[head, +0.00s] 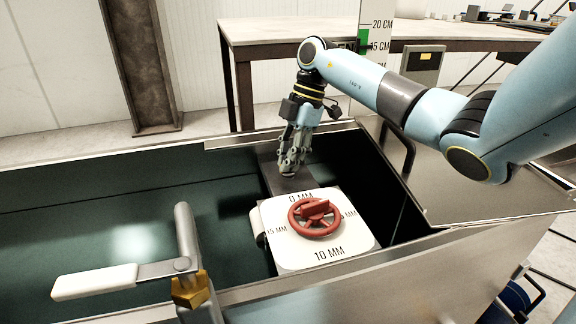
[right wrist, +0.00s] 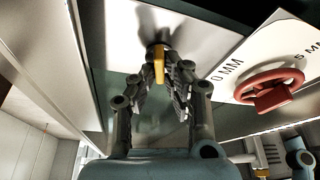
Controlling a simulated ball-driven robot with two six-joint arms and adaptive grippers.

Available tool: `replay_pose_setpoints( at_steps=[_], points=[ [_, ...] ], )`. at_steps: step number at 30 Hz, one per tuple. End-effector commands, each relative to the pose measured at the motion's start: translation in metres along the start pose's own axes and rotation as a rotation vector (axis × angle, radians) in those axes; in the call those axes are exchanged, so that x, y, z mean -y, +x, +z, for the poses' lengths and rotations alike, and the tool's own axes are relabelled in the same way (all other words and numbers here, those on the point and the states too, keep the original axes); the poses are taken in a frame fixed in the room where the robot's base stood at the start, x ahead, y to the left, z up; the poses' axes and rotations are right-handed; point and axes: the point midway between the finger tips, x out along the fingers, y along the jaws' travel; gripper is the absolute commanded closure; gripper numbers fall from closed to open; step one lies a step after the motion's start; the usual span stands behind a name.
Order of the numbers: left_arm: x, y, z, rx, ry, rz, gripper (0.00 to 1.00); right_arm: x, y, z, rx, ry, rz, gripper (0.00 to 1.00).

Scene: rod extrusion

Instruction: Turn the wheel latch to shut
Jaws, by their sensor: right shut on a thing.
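The red wheel (head: 315,217) sits on a white dial plate (head: 283,258) marked in millimetres, with a raised red bar across its middle. The wheel also shows at the right of the right wrist view (right wrist: 270,88). My right gripper (head: 288,172) points down behind the dial, apart from the wheel. In the right wrist view its fingers (right wrist: 160,75) are closed around a small yellow piece (right wrist: 159,64) on a dark round stem at a metal plate. Its lower end is partly hidden by the fingers. My left gripper is not in view.
A metal-rimmed trough (head: 110,225) with a dark green inside surrounds the dial. A white-handled lever (head: 95,281) with a brass fitting stands at the front left. A table (head: 270,32) and a centimetre scale (head: 376,65) are behind.

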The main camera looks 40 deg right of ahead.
Motion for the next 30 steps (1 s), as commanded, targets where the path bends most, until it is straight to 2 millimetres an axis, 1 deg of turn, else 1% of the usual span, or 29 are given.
replay_pose_setpoints(
  at_steps=[1,6,11,19,30],
  points=[
    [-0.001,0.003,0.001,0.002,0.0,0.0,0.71,0.001,0.004,0.0,-0.003,-0.015,-0.012,1.0],
    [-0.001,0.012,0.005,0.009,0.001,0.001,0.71,0.001,0.005,0.0,-0.003,-0.107,-0.045,1.0],
    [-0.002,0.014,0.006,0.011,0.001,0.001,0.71,0.001,0.004,0.0,-0.004,-0.154,-0.061,1.0],
    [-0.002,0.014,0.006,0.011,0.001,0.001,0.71,0.001,0.003,0.0,-0.004,-0.157,-0.062,1.0],
    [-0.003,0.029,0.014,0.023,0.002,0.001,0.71,0.001,0.005,0.0,-0.005,-0.307,-0.118,1.0]
  ],
)
